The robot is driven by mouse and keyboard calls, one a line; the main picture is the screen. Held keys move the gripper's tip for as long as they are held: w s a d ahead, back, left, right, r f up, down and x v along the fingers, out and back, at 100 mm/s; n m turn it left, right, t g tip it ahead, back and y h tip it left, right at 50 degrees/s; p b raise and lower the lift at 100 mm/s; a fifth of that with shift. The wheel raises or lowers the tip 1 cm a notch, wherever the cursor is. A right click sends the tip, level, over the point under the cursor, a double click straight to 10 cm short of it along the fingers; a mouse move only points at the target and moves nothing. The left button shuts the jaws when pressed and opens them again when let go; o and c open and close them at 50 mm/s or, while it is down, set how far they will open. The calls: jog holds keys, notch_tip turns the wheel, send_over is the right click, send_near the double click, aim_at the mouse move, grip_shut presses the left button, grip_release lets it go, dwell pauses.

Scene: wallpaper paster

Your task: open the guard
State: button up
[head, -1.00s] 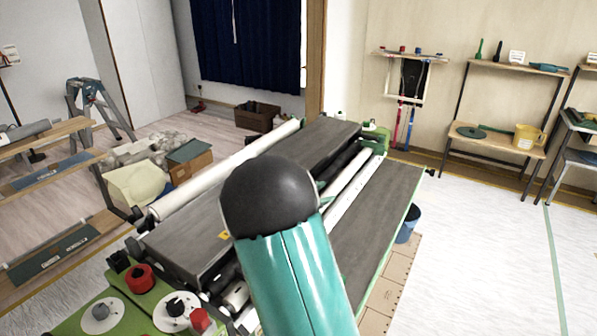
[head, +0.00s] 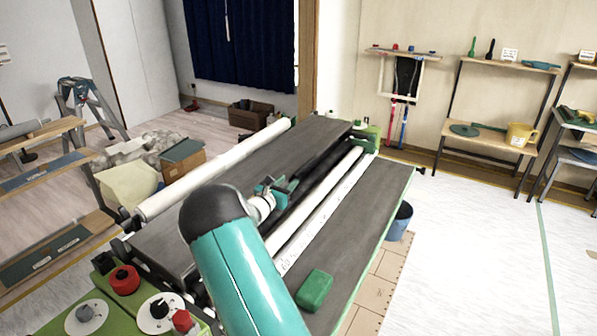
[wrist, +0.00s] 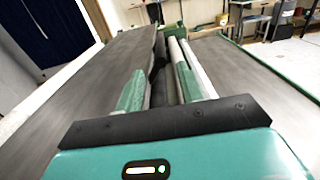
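The machine's long dark grey cover panel (head: 235,165), seemingly the guard, lies flat along the left of the roller gap. In the wrist view it fills the left side (wrist: 85,85), with its right edge running away from me. My gripper (head: 279,187) is over this panel's right edge, in the middle of the machine. In the wrist view my two green fingers (wrist: 162,90) are apart, with the panel's edge and the dark gap showing between them. I cannot tell whether they touch the panel. My arm hides part of the panel's near end.
Pale rollers (head: 320,205) run beside the gap, and a second dark bed (head: 365,215) lies to the right with a green block (head: 314,290) on it. Red and black knobs (head: 124,279) stand at the near left. Open floor lies to the right.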

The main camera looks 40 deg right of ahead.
aim_at(300, 170)
jog(key=x, duration=0.9)
jog(key=shift+d, duration=0.2)
grip_shut()
